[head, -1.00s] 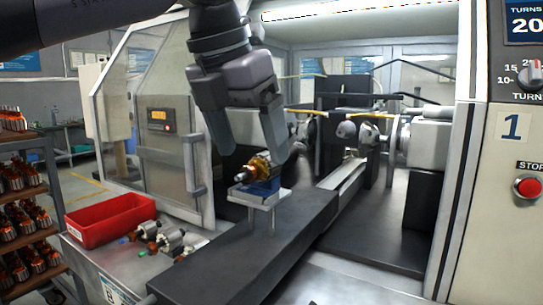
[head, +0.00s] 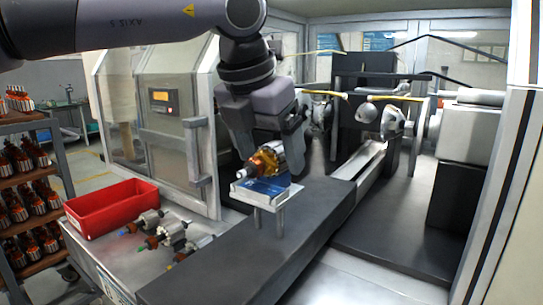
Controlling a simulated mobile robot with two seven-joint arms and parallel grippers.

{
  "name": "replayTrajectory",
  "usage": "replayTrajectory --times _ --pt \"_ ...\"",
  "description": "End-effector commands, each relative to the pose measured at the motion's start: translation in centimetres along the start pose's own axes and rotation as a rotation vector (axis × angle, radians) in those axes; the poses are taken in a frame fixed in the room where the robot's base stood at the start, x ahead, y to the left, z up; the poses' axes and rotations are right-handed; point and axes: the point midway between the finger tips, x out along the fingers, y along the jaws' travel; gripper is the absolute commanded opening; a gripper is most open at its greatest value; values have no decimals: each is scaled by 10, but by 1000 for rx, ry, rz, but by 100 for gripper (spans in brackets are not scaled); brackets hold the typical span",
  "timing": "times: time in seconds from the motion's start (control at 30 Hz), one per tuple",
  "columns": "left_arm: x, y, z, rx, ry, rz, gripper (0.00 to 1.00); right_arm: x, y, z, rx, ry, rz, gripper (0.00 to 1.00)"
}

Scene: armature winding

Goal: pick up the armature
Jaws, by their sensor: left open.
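The armature (head: 268,161), with copper-orange windings and a pale shaft end pointing left, sits on a blue cradle on a small raised stand (head: 262,193). My left gripper (head: 270,150) comes down from above with its fingers apart, one on each side of the armature. The fingers look close to the armature, but I cannot tell whether they touch it. Part of the armature's far side is hidden by the right finger. My right gripper is not in view.
A red bin (head: 110,208) stands at the left on a grey table, with several loose armatures (head: 165,230) beside it. A rack of armatures (head: 28,190) is at the far left. The winding machine (head: 385,120) stands behind right. The dark beam (head: 270,245) has free room in front.

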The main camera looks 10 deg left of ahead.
Motion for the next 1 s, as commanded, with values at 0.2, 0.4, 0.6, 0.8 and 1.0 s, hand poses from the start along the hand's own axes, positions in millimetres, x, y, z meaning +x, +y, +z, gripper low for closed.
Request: replayTrajectory --times 0.2,0.4,0.6,0.8,1.0 --pt "2 0 0 0 0 0 83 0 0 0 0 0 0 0" --pt "2 0 0 0 0 0 21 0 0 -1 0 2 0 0" --pt "0 0 1 0 -3 0 7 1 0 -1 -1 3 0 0" --pt "-4 0 3 -1 -4 0 7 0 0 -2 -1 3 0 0" --pt "-23 0 11 -1 -6 0 7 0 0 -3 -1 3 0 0"
